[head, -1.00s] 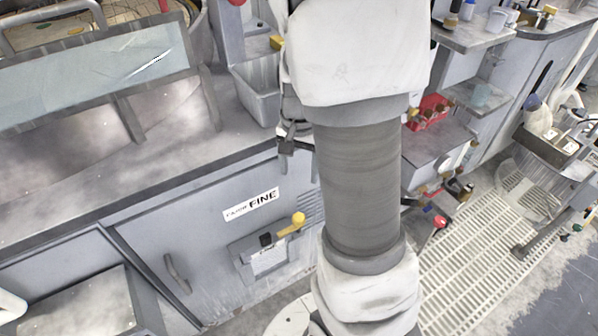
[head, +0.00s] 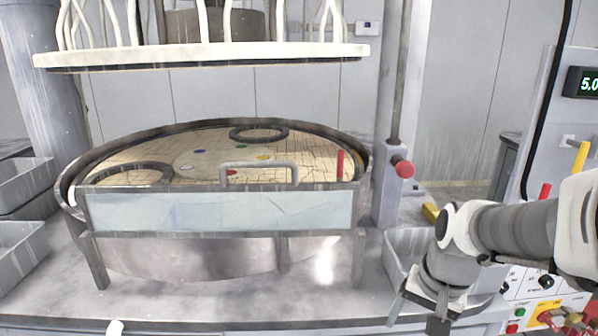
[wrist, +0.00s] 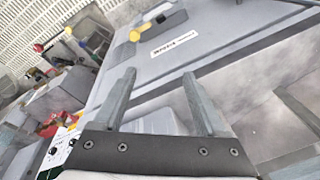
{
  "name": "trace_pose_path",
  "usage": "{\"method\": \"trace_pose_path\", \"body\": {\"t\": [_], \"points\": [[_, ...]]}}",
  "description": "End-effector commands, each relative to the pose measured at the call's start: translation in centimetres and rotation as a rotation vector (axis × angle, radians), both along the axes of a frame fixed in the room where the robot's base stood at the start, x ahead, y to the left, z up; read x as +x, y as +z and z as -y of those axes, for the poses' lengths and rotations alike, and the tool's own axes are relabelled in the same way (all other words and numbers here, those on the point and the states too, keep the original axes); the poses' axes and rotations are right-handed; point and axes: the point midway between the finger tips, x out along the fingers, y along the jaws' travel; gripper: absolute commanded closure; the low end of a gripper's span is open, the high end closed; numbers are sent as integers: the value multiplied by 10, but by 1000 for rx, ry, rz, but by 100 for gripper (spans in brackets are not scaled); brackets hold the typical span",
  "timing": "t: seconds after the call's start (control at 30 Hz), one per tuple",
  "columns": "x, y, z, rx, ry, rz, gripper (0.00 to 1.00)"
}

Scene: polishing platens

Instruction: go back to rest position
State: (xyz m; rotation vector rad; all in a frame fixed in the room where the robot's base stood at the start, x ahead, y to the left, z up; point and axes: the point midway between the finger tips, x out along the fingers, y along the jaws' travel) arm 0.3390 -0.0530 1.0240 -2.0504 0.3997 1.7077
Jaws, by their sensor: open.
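My gripper (head: 432,312) is at the lower right of the head view, pointing down over the front of the bench near a grey bin (head: 397,270). In the wrist view my gripper (wrist: 158,80) shows two grey fingers spread apart, with nothing between them. The round polishing platen (head: 210,138), with a tan grooved surface and dark rings, is left of my gripper and apart from it.
A clear guard with a handle (head: 220,211) fronts the platen. A pale upper plate (head: 200,56) hangs above. A red knob (head: 404,168) sits on a post. A control panel (head: 530,312) is close at right. The wrist view shows a labelled grey cabinet (wrist: 215,50).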

Motion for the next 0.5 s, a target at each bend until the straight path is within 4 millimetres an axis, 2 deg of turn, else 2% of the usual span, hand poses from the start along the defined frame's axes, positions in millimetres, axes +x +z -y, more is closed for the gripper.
{"method": "trace_pose_path", "body": {"t": [0.03,0.2,0.4,0.5], "points": [[-7,25,-7,-7,47,37,26],[-34,74,-27,-55,201,131,26],[-66,119,-43,-141,363,232,26],[-79,133,-48,-182,420,268,26]]}}
